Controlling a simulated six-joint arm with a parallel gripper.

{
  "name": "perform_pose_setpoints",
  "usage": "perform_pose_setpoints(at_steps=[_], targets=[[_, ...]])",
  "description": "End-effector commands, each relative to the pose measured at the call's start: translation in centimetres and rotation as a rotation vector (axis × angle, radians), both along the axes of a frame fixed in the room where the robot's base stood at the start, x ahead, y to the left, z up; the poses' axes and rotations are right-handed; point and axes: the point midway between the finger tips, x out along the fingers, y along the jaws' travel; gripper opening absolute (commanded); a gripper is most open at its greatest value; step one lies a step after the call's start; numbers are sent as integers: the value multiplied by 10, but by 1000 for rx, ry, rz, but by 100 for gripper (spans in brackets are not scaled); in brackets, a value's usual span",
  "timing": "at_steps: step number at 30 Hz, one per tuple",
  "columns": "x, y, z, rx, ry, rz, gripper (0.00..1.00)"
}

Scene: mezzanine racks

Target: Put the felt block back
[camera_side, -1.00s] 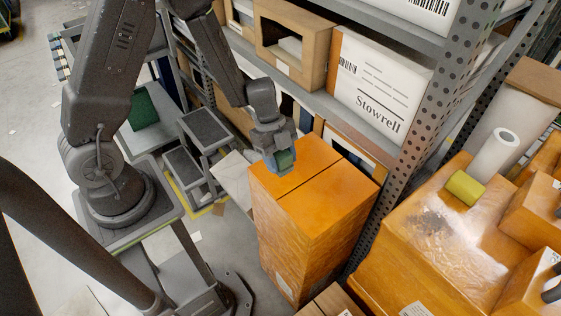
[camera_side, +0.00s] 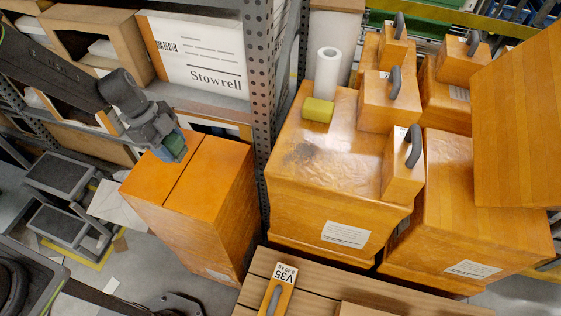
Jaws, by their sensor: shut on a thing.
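My gripper (camera_side: 170,150) is at the left of centre in the side view, pointing down over the top of a tall orange box (camera_side: 207,165). It is shut on a small block with blue and green on it (camera_side: 173,143), which I take to be the felt block. The fingers hide part of the block. It is at or just above the box's top, near the back edge; I cannot tell whether it touches. A dark seam runs across the box top beside it.
A grey perforated rack post (camera_side: 260,90) stands behind the box, with a white Stowrell carton (camera_side: 195,55) on the shelf. At right, a large orange case (camera_side: 330,185) carries a yellow-green cylinder (camera_side: 317,110) and a white roll (camera_side: 327,72). Black step stools (camera_side: 58,170) stand at left.

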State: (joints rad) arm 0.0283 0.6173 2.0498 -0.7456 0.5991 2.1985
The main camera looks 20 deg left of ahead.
Motion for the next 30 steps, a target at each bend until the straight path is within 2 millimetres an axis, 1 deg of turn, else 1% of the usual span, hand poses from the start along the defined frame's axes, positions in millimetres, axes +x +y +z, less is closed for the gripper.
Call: perform_pose_setpoints(at_steps=[1,3,5,6,9,12,15,20,23,30], targets=[[16,-16,6,-1,-6,-12,22],[35,-37,14,0,-6,-16,22],[50,-55,22,-1,-4,-18,22],[59,-68,27,0,-5,-20,22],[76,-97,40,-1,-3,-18,22],[88,-121,50,-1,-1,-12,22],[95,-138,59,-1,0,-5,22],[99,-154,63,-1,3,2,22],[98,-168,57,0,4,3,22],[91,-219,25,-1,4,2,22]])
